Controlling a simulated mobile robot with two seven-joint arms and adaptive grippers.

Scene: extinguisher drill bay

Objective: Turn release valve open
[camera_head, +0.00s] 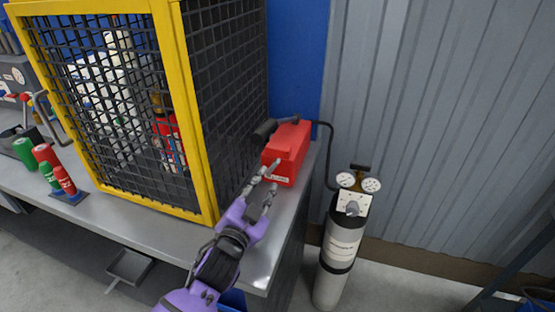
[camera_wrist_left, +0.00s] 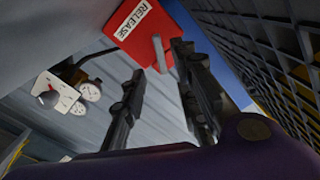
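The red release box (camera_head: 288,150) sits on the right end of the metal bench, beside the mesh cage. In the left wrist view the red box (camera_wrist_left: 150,25) shows a white RELEASE label and a short grey lever (camera_wrist_left: 160,52) on its face. My left gripper (camera_head: 272,178) is just in front of the box. Its two fingers are apart, and in the left wrist view the gripper (camera_wrist_left: 158,60) has the lever's end in the gap between its fingertips. I cannot tell whether a finger touches the lever. My right gripper is in neither view.
A yellow-framed mesh cage (camera_head: 205,200) stands close on the left of my left arm. A grey cylinder (camera_head: 340,245) with two gauges stands on the floor to the right, joined to the box by a black hose (camera_head: 331,150).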

